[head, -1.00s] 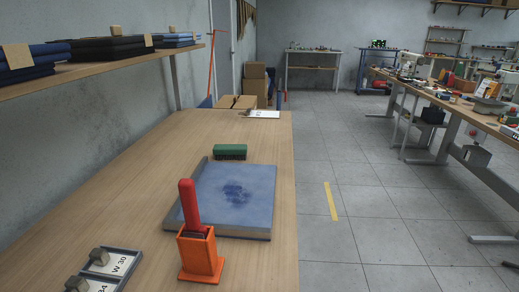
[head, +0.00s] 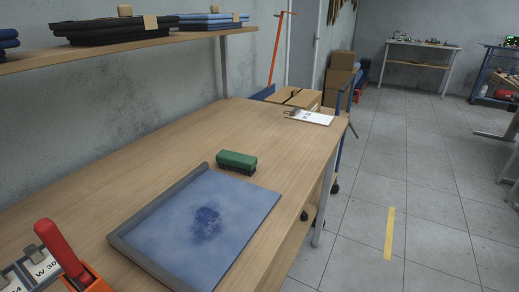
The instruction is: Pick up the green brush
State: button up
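The green brush (head: 237,159) lies on the wooden table, just beyond the far edge of a blue board. It has a green block on top and dark bristles underneath, facing down. Nothing covers it. My gripper is not seen in the head view.
The blue board (head: 230,191) with a dark smudge and grey raised edge lies on the table (head: 150,150). A red-handled tool (head: 60,248) stands in an orange holder (head: 93,284) at lower left. A clipboard (head: 310,117) lies at the far end. A shelf (head: 130,46) with folded cloth overhangs the left.

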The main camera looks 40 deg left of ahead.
aim_at(244, 163)
jog(key=i+u, duration=0.1)
jog(key=i, duration=0.75)
jog(key=i+l, duration=0.15)
jog(key=i, duration=0.7)
jog(key=u, duration=0.05)
